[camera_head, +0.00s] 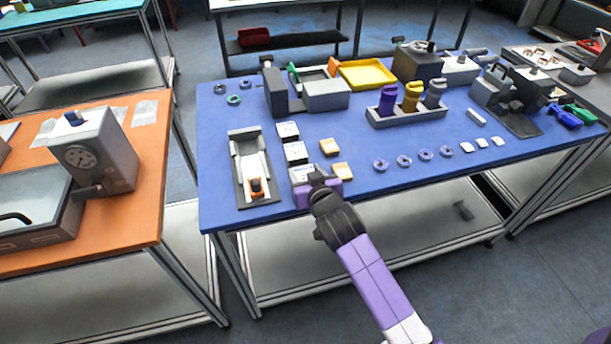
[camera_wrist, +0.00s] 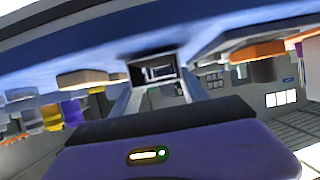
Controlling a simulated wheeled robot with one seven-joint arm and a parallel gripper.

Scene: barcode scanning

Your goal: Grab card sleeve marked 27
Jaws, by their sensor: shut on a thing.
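Three white card sleeves stand in a column near the front left of the blue table (camera_head: 225,120): a back one (camera_head: 288,130), a middle one (camera_head: 296,151) and a front one (camera_head: 301,171). Their marks are too small to read, so I cannot tell which is 27. My gripper (camera_head: 306,180) is at the front sleeve, near the table's front edge, and is shut on it. The gripper partly hides that sleeve in the head view. In the wrist view, the fingers (camera_wrist: 155,88) close on a small dark-framed piece (camera_wrist: 155,70).
Several small rings (camera_head: 403,161) lie rightward. A yellow tray (camera_head: 368,74) and a bottle rack (camera_head: 405,115) stand behind.

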